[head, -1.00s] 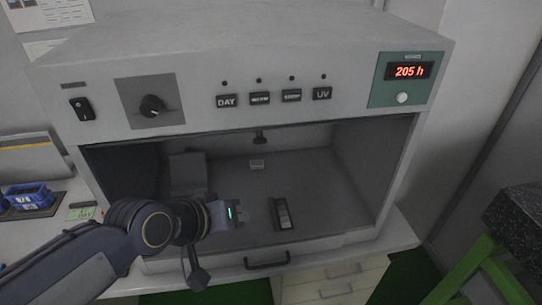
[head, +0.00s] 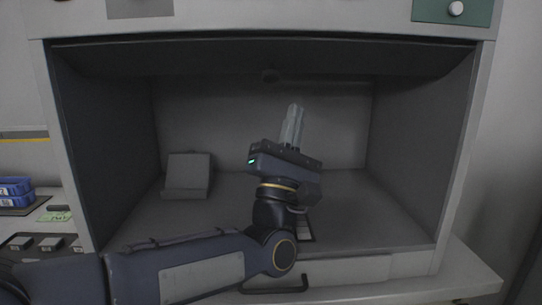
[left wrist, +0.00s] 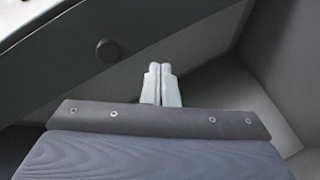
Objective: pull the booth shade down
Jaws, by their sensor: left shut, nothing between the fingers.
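The booth (head: 455,150) fills the head view, with its front opening uncovered. The fingers also show closed together in the left wrist view (left wrist: 160,70). My right gripper is not in view.
A grey angled stand (head: 187,175) is on the booth floor at left. A small dark device (head: 306,230) lies partly hidden behind my left arm. A dark bar handle (head: 275,287) is below the opening. Blue bins (head: 15,192) stand on the left counter.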

